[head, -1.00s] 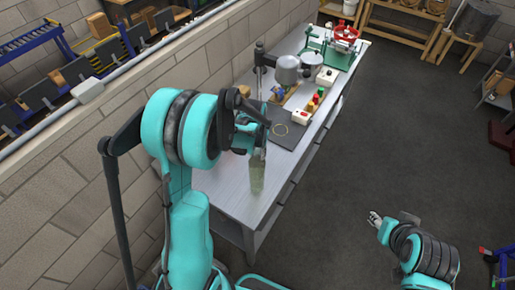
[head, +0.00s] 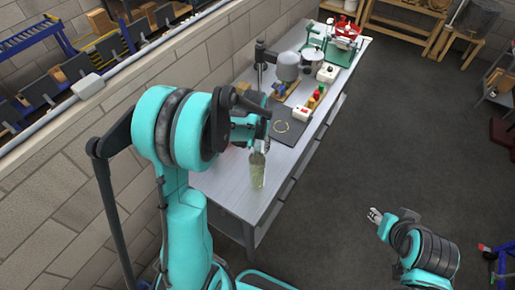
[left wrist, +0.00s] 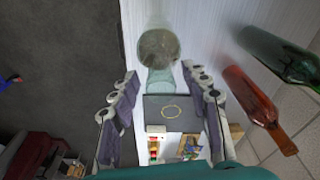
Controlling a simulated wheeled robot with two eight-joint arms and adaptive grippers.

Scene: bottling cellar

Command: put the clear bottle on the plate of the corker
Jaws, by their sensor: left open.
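The clear, slightly greenish bottle (head: 257,171) stands upright near the front end of the grey bench. My left gripper (head: 262,139) is open at the bottle's upper end, and parts of both overlap in the head view. In the left wrist view the clear bottle (left wrist: 158,47) shows beyond and between the spread fingers of the left gripper (left wrist: 163,112), with nothing clamped. A grey machine with a dark column (head: 287,67) stands farther along the bench; I cannot tell its plate clearly. My right gripper (head: 375,216) is over the floor at the lower right, too small to judge.
A dark mat (head: 291,132) with a yellowish ring lies beyond the bottle. In the left wrist view, a green bottle (left wrist: 285,55) and a red-brown bottle (left wrist: 250,97) are at right.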

